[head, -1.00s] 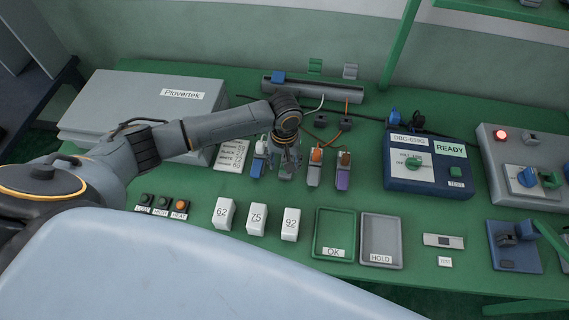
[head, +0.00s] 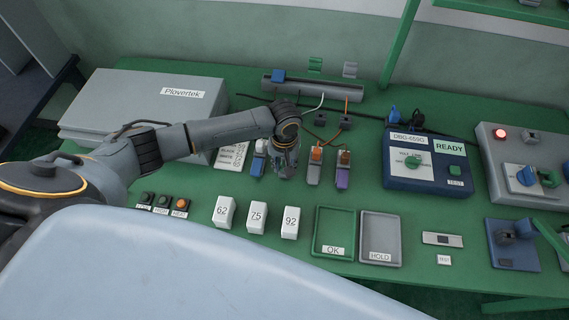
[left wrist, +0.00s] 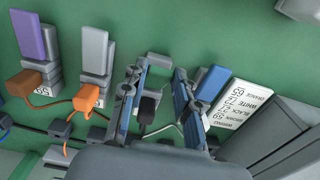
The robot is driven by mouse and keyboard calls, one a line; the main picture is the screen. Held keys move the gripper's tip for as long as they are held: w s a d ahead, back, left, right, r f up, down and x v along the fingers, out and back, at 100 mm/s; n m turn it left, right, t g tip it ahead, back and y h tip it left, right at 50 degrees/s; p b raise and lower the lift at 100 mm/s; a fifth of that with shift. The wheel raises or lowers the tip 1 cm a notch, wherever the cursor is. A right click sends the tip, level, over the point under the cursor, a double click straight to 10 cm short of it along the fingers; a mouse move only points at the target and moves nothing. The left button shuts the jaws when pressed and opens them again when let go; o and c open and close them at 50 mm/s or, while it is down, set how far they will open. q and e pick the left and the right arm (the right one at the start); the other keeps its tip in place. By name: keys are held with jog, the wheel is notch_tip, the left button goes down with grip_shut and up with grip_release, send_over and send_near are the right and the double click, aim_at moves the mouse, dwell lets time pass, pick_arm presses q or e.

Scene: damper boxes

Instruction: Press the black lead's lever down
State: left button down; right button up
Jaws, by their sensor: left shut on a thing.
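My left gripper (head: 285,172) is over the row of lead clamps, between the blue clamp and the orange lead's clamp. In the left wrist view its fingers (left wrist: 160,70) stand on either side of the black lead's grey clamp (left wrist: 158,62) and are shut on it. The black lead's plug (left wrist: 148,103) shows between the fingers. The fingers partly hide the clamp, so I cannot tell its lever's exact angle. My right gripper is not in view.
The blue clamp (head: 258,163) is close on the left; the orange lead's clamp (head: 314,175) and purple clamp (head: 342,180) stand to the right. Loose leads run behind. White numbered blocks (head: 257,217), a green OK tray (head: 318,230) and a grey HOLD tray (head: 396,235) lie in front.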

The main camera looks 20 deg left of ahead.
pick_arm(q)
jog(key=shift+s+d+f+t+p, duration=0.2)
jog(key=shift+s+t+p, duration=0.5)
jog(key=shift+p, duration=0.55)
jog(key=shift+f+t+y, duration=0.25)
jog(key=shift+t+y, duration=0.15)
jog(key=shift+s+d+f+t+p, duration=0.15)
jog(key=shift+s+f+t+p, duration=0.2)
jog(key=shift+f+t+p, duration=0.35)
jog(key=shift+s+f+t+y+b, duration=0.2)
jog(key=shift+f+t+y+b, duration=0.2)
jog(key=shift+t, duration=0.4)
jog(key=shift+f+t+b, duration=0.3)
jog(key=shift+t+b, duration=0.2)
jog(key=shift+t, duration=0.1)
jog(key=shift+s+f+t+y+b, duration=0.15)
jog(key=shift+t+y+b, duration=0.15)
jog(key=shift+t+b, duration=0.15)
